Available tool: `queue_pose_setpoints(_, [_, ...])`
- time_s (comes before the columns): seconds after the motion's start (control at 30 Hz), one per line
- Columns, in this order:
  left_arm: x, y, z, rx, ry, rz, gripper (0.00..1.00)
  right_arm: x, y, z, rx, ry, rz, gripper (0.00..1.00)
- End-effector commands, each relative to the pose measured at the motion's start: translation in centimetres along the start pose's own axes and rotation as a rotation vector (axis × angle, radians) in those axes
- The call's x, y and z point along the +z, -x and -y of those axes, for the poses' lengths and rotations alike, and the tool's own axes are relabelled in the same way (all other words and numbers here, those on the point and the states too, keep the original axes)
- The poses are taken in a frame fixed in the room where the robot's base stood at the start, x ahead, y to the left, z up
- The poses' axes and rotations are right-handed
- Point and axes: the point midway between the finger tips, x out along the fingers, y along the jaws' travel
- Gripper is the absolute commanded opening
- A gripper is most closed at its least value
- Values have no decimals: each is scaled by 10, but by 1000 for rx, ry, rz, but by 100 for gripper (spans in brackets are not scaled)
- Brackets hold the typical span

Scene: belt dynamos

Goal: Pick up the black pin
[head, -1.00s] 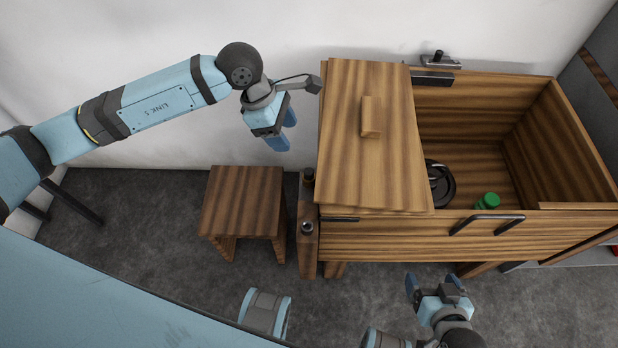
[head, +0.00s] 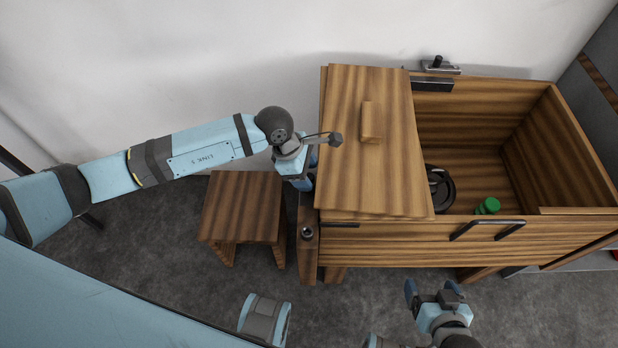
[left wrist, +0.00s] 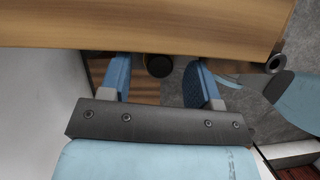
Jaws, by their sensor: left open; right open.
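The black pin (left wrist: 158,66) shows in the left wrist view as a dark round top between the two blue fingers of my open left gripper (left wrist: 160,85). The fingers are apart on either side of it, with clear gaps. In the head view my left gripper (head: 306,180) hangs over the far end of a narrow wooden rail (head: 308,262), beside the box, and hides the pin. My right gripper (head: 434,290) is open and empty in front of the box.
A wooden box (head: 410,245) with a partly covering lid (head: 375,165) stands close right of my left gripper. Inside lie a green cap (head: 488,206) and a black round part (head: 442,190). A metal socket (head: 307,233) sits on the rail. A wooden stool (head: 243,205) stands left.

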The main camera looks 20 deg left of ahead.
Motion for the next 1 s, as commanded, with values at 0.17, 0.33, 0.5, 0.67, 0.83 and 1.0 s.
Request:
queue_pose_setpoints(0.17, [0,-1,0,0,0,0,57,0,0,-1,0,2,1,86])
queue_pose_setpoints(0.33, [0,-1,0,0,0,0,32,1,0,-2,0,6,1,86])
queue_pose_setpoints(0.5, [0,-1,0,0,0,0,0,0,0,-2,0,8,0,86])
queue_pose_setpoints(0.67, [0,-1,0,0,0,0,0,-1,0,-2,0,8,-1,86])
queue_pose_setpoints(0.83, [2,6,0,1,0,0,0,-5,2,-1,-1,7,-2,86])
queue_pose_setpoints(1.0, [12,28,-1,2,0,0,0,-14,8,1,-2,-4,3,86])
